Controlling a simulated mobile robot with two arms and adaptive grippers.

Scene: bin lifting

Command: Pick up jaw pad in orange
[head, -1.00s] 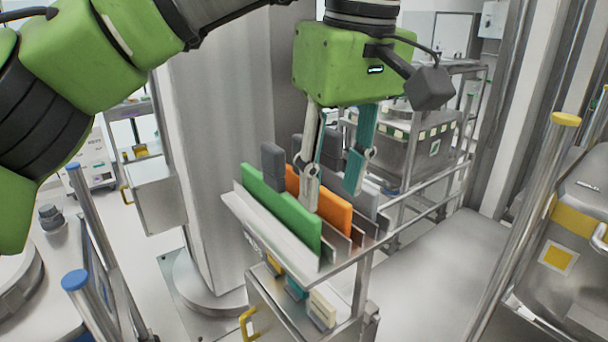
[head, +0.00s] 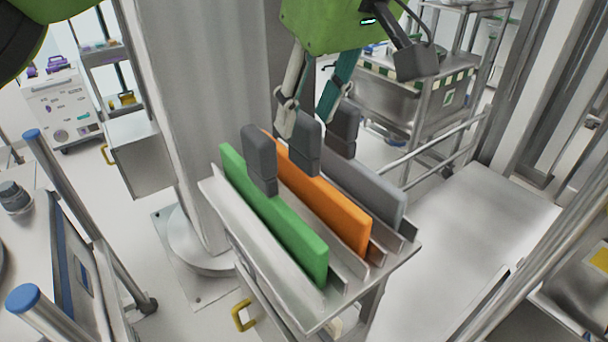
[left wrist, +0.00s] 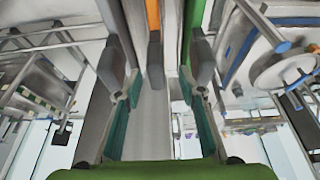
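The orange jaw pad (head: 335,207) stands upright in a metal slotted rack (head: 225,205), between a green pad (head: 285,237) and a grey pad (head: 372,190). Its dark grey handle (head: 305,150) rises at its far end. My left gripper (head: 305,115) is open and empty at the handles, its fingertips apart. In the left wrist view, the orange pad (left wrist: 153,16) shows at the top edge, and its handle (left wrist: 155,58) lies in the gap between the open fingers (left wrist: 160,90), untouched. My right gripper is not in view.
A thick pale column (head: 195,110) rises behind the rack at left. A flat metal surface (head: 465,235) lies clear at right.

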